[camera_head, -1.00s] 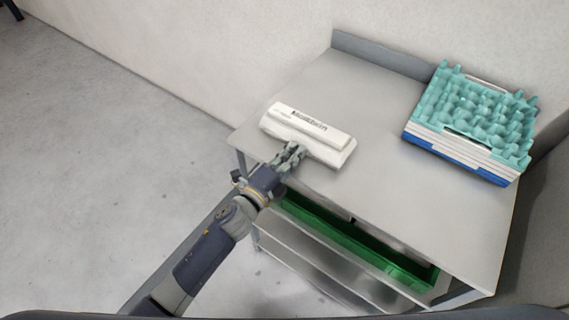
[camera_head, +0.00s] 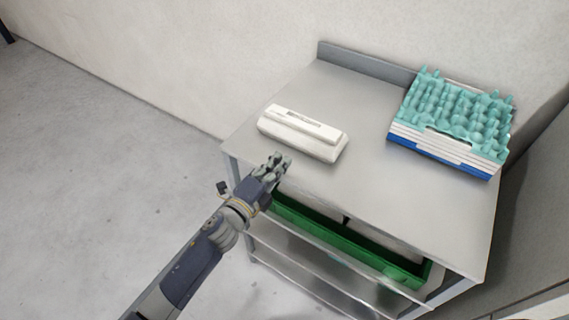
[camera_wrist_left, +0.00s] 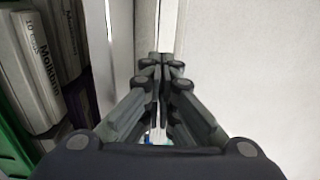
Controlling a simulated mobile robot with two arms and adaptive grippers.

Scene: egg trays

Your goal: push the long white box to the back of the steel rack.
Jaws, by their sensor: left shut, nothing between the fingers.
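The long white box (camera_head: 303,134) lies on the top of the steel rack (camera_head: 350,187), towards its left part, with dark print along its upper face. My left gripper (camera_head: 279,162) is at the front left edge of the rack top, just in front of the box, with a small gap between them. Its fingers are together and empty. In the left wrist view the closed fingertips (camera_wrist_left: 163,62) point ahead, and the box cannot be made out for sure. My right gripper does not show.
A stack of teal egg trays (camera_head: 459,113) on white and blue layers stands at the right of the rack top. A raised lip (camera_head: 367,62) runs along the back. A green crate (camera_head: 345,245) sits on the shelf below. The middle of the top is clear.

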